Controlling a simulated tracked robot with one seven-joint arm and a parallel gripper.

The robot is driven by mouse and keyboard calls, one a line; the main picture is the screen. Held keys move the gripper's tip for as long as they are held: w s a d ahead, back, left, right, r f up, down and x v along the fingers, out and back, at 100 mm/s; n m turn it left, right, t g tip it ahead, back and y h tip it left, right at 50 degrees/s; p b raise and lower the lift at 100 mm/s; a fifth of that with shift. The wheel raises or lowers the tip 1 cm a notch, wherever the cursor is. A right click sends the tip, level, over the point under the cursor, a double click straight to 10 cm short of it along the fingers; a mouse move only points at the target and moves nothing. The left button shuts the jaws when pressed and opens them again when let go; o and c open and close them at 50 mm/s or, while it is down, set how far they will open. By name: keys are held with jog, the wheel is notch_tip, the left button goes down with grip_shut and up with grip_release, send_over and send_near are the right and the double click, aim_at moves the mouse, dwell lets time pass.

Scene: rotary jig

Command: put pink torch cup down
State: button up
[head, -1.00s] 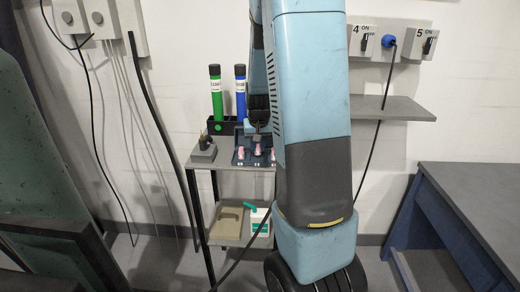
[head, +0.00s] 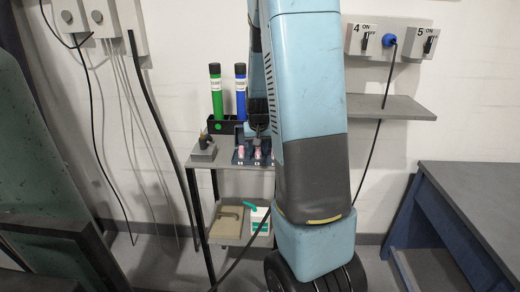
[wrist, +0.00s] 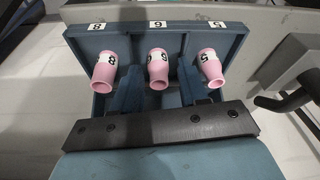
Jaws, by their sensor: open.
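Three pink torch cups with white number labels stand in a row in a dark blue rack (wrist: 222,41): a left cup (wrist: 104,73), a middle cup (wrist: 157,69) and a right cup (wrist: 210,68). In the head view the rack is on the upper shelf, where the middle cup (head: 257,153) shows small. My gripper (wrist: 160,88) is open, with its fingers apart on either side of the middle cup's near end. The cup's contact with the rack is hard to tell. In the head view my gripper (head: 260,133) is just above the rack.
A green tube (head: 216,92) and a blue tube (head: 240,92) stand in a black holder behind the rack. A grey block with dark pins (head: 204,150) sits to its left. A beige case (head: 226,222) and a white-green box (head: 258,222) are on the lower shelf.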

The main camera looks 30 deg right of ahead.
jog(key=v, duration=1.1)
jog(key=s+a+r+n+t, duration=0.1)
jog(key=s+a+r, duration=0.2)
jog(key=s+a, duration=0.2)
jog(key=s+a+r+n+t, duration=0.1)
jog(key=s+a+r, duration=0.3)
jog(key=s, duration=0.6)
jog(key=s+a+r+n+y, duration=0.1)
jog(key=s+a+r+n, duration=0.1)
jog(key=s+a+r, duration=0.2)
jog(key=s+a, duration=0.3)
jog(key=shift+s+r+n+t, duration=0.25)
jog(key=shift+s+n+t, duration=0.05)
jog(key=shift+s+t, duration=0.1)
jog(key=shift+a, duration=0.15)
jog(key=shift+c, duration=0.8)
jog(key=shift+s, duration=0.15)
